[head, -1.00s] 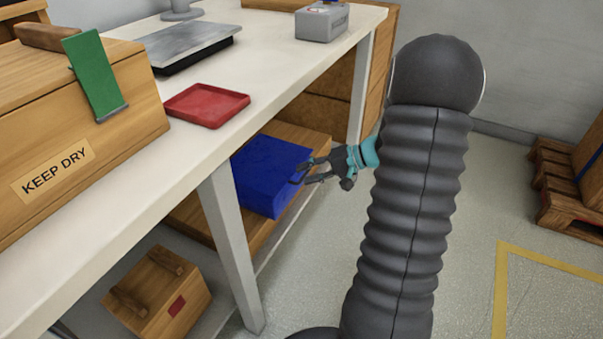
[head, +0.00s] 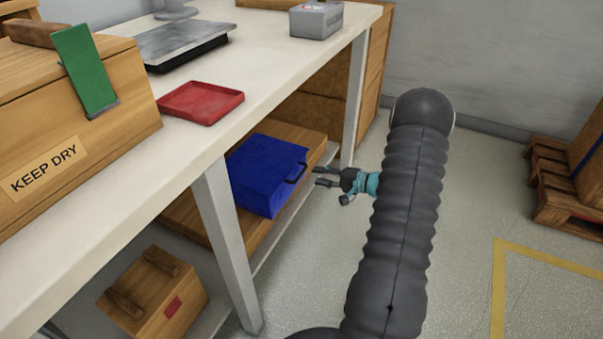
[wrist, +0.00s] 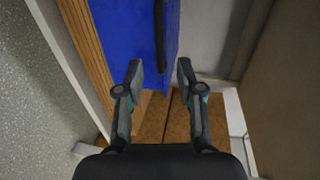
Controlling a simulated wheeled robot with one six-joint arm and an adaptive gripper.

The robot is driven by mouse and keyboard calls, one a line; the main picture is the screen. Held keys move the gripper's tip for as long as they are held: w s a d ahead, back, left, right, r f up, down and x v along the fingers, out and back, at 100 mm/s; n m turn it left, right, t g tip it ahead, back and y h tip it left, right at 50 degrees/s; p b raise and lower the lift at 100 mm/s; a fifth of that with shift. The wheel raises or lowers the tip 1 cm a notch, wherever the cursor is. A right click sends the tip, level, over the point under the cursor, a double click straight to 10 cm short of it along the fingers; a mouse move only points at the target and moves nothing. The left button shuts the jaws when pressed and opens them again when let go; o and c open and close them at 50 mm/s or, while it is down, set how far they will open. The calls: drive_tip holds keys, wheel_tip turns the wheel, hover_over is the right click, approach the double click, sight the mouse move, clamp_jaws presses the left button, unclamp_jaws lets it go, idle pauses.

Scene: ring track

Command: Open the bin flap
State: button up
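The blue bin (head: 258,180) sits on the wooden shelf under the workbench. Its front flap looks shut, and a black handle (head: 297,172) is on the side facing my gripper. My gripper (head: 317,176) is open and empty, a short way right of the handle and apart from it. In the wrist view the blue bin (wrist: 120,35) fills the upper middle, with the dark handle (wrist: 161,40) running upright just beyond the gap between my open fingertips (wrist: 160,68). The inside of the bin is hidden.
The workbench leg (head: 228,245) stands left of the bin and another leg (head: 355,100) behind it. A wooden crate (head: 152,295) is low at left. A red tray (head: 201,103) lies on the bench. The floor right of my arm is clear up to a pallet (head: 567,185).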

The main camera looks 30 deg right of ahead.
sight(302, 172)
drive_tip(key=x, duration=0.7)
drive_tip(key=shift+w+a, duration=0.15)
drive_tip(key=shift+w, duration=0.05)
clamp_jaws()
